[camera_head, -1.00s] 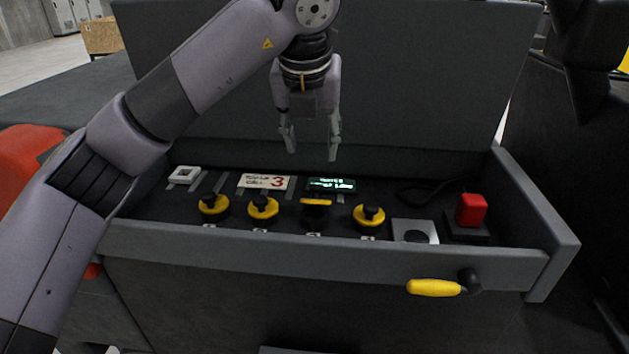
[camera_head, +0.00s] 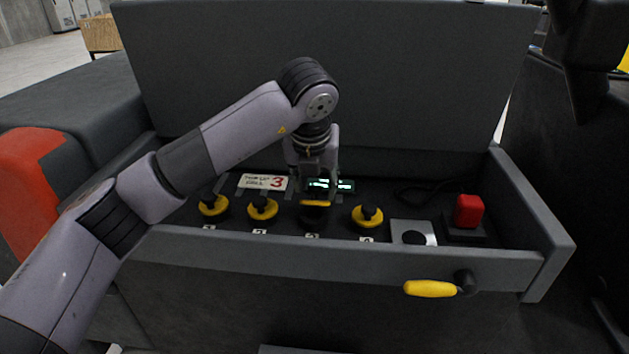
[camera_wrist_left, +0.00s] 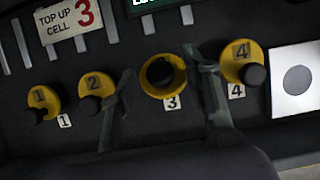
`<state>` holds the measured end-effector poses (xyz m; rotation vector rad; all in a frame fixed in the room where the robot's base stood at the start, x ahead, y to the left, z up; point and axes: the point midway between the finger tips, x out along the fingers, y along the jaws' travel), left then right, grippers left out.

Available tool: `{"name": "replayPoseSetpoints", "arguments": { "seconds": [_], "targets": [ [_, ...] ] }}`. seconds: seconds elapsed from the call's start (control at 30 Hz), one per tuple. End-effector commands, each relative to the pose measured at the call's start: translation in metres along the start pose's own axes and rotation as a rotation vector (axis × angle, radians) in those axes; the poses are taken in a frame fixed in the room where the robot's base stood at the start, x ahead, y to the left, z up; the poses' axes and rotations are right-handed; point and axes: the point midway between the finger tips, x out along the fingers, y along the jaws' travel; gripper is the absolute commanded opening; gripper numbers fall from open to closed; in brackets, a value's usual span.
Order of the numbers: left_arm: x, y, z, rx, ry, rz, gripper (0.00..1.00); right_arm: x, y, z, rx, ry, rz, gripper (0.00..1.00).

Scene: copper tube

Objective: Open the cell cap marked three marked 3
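Several yellow caps with black knobs stand in a row in the open drawer. Cap 3 (camera_head: 316,204) is third from the left; in the wrist view cap 3 (camera_wrist_left: 178,86) shows a yellow ring around a dark round knob, with its label "3" below. Its yellow part looks edge-on in the head view, unlike the others. My left gripper (camera_head: 316,186) points down over cap 3. In the left wrist view its open fingers (camera_wrist_left: 164,72) lie on either side of cap 3, with a gap showing; contact cannot be told. My right gripper is not seen.
Cap 2 (camera_wrist_left: 93,92) and cap 4 (camera_wrist_left: 243,63) sit close outside the fingers. Cap 1 (camera_head: 213,206) is further left. A "TOP UP CELL 3" sign (camera_head: 262,182) and a lit display (camera_head: 345,186) lie behind. A red button (camera_head: 468,211) is at right; the drawer has a yellow handle (camera_head: 430,289).

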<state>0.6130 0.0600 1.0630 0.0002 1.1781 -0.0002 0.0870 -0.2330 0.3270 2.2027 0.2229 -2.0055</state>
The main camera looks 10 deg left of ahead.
Motion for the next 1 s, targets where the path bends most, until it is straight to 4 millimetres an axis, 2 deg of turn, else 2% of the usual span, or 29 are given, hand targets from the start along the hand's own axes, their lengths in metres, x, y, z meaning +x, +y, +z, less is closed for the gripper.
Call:
{"name": "replayPoseSetpoints", "arguments": {
  "seconds": [0.17,0.63,0.83,1.0],
  "targets": [
    [0.0,0.0,0.0,0.0,0.0,0.0,0.31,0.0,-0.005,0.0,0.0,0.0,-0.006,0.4],
    [-0.001,0.0,0.0,0.0,0.0,0.0,0.0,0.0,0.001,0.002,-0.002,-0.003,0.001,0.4],
    [-0.003,0.0,0.003,-0.002,0.017,0.001,0.0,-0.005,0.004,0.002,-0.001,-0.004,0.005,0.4],
    [-0.006,0.0,0.012,-0.004,0.11,0.003,0.0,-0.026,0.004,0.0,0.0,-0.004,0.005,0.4]
  ]
}}
